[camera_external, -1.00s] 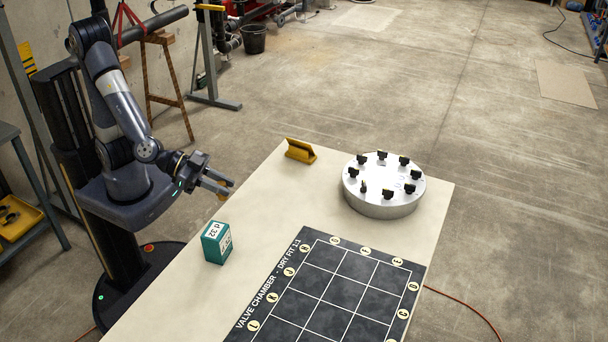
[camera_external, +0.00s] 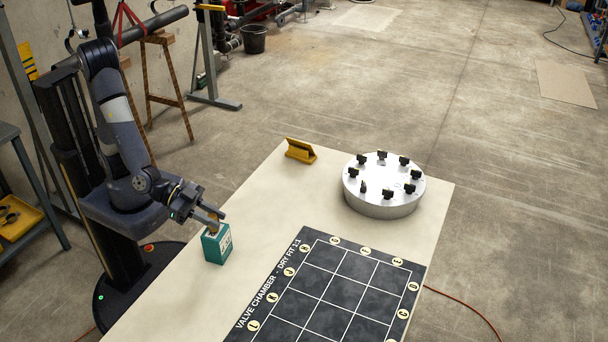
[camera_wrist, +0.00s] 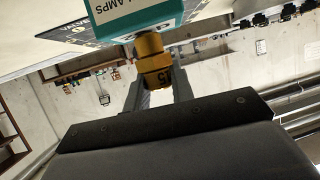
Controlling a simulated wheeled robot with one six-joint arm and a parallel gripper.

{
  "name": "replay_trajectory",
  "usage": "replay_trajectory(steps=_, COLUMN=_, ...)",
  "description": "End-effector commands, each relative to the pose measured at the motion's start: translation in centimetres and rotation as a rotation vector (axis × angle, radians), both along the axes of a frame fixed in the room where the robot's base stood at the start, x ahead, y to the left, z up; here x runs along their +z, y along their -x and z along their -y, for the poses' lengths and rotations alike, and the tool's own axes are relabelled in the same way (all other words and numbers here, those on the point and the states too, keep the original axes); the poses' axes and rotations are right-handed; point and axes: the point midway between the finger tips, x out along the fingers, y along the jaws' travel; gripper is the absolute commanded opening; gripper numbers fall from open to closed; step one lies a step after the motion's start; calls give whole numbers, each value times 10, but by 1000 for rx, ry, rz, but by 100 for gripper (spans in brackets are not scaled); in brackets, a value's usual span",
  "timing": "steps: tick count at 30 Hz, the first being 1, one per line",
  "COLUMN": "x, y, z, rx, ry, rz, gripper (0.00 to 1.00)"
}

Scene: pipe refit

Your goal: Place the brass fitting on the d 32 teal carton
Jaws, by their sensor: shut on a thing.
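The teal carton (camera_external: 217,246), with white label panels, stands upright near the left edge of the table. My gripper (camera_external: 216,222) is at the carton's top in the external view. In the wrist view my gripper (camera_wrist: 158,88) is shut on the brass fitting (camera_wrist: 153,62), a yellow-brown piece with a dark-marked collar. The far end of the fitting meets the edge of the teal carton (camera_wrist: 135,16) in that view. I cannot tell whether they touch. In the external view the fitting is small and mostly hidden between the fingers.
A round metal flange (camera_external: 384,190) with several black clamps stands at the table's far right. A yellow angled holder (camera_external: 300,150) sits at the back edge. A dark gridded mat (camera_external: 335,290) covers the front right. The pale table between them is clear.

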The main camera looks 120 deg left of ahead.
Motion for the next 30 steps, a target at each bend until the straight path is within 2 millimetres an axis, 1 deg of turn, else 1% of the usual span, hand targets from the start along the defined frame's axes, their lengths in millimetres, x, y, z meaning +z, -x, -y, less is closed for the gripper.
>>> replay_trajectory(steps=7, x=0, y=0, z=0, rx=0, ry=0, rz=2, gripper=0)
replay_trajectory(steps=11, x=-5, y=0, z=0, rx=0, ry=-1, rz=1, gripper=0)
replay_trajectory(steps=12, x=-4, y=0, z=0, rx=0, ry=-1, rz=1, gripper=25)
replay_trajectory(steps=19, x=-3, y=0, z=0, rx=0, ry=0, rz=0, gripper=44)
replay_trajectory(steps=26, x=-3, y=0, z=0, rx=0, ry=0, rz=1, gripper=45)
replay_trajectory(steps=30, x=3, y=2, z=1, rx=-1, ry=0, rz=1, gripper=45)
